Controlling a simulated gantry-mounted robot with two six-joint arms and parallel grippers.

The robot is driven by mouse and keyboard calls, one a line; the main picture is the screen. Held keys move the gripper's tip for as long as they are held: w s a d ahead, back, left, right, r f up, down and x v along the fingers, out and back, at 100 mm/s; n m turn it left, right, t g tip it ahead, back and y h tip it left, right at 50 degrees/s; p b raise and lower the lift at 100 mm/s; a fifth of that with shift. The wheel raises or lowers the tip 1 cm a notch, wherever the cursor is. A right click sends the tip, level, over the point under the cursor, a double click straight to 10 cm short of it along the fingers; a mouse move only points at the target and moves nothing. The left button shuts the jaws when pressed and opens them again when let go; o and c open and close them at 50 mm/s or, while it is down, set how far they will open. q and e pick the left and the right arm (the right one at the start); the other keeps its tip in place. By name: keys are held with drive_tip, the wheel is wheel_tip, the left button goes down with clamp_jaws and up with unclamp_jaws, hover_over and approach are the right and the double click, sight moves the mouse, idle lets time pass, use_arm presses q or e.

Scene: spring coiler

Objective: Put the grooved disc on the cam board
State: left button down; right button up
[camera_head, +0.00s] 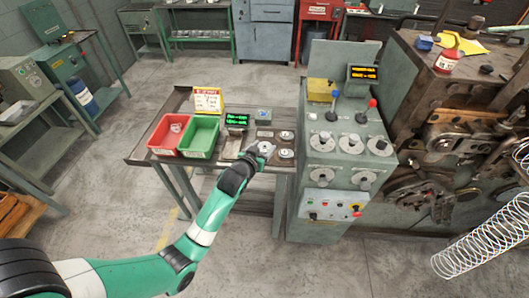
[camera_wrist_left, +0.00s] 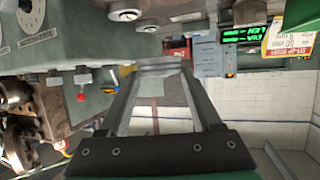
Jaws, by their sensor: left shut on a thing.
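My left gripper (camera_head: 262,149) is over the right part of the side table, shut on a small pale disc (camera_head: 267,146). I take it for the grooved disc; its groove is too small to make out. In the left wrist view the fingers (camera_wrist_left: 160,70) reach away from the camera, with a pale edge between their tips. Two other pale discs, an upper one (camera_head: 286,135) and a lower one (camera_head: 286,154), lie just right of the gripper. The grey-green console (camera_head: 336,158) stands to the right, with several round discs on its face; I take this for the cam board. My right gripper is out of view.
A red bin (camera_head: 168,135) and a green bin (camera_head: 199,137) stand on the table (camera_head: 142,150), left of the gripper. A small display (camera_head: 237,120) and a yellow sign (camera_head: 207,100) are behind. Levers (camera_head: 334,108) rise from the console. A machine with a large spring (camera_head: 480,240) is at right.

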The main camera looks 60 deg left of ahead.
sight(261, 145)
use_arm(q)
drive_tip(key=a+f+b, duration=0.1)
drive_tip(key=a+f, duration=0.1)
drive_tip(key=w+a+f+b, duration=0.1)
drive_tip(key=a+f, duration=0.1)
drive_tip(key=w+a+f+b, duration=0.1)
drive_tip(key=a+f, duration=0.1)
drive_tip(key=shift+w+f, duration=0.1)
drive_tip(key=shift+w, duration=0.15)
drive_tip(key=shift+w+a+f, duration=0.1)
drive_tip(key=shift+a, duration=0.2)
drive_tip(key=shift+w+a+f+b, duration=0.15)
drive_tip(key=shift+f+b, duration=0.55)
drive_tip(key=shift+f, duration=1.1)
drive_tip(key=shift+f, duration=0.1)
drive_tip(key=c, duration=0.5)
unclamp_jaws()
drive_tip(key=shift+f, duration=0.2)
drive_tip(key=o, duration=0.4)
drive_tip(key=shift+r, duration=0.1)
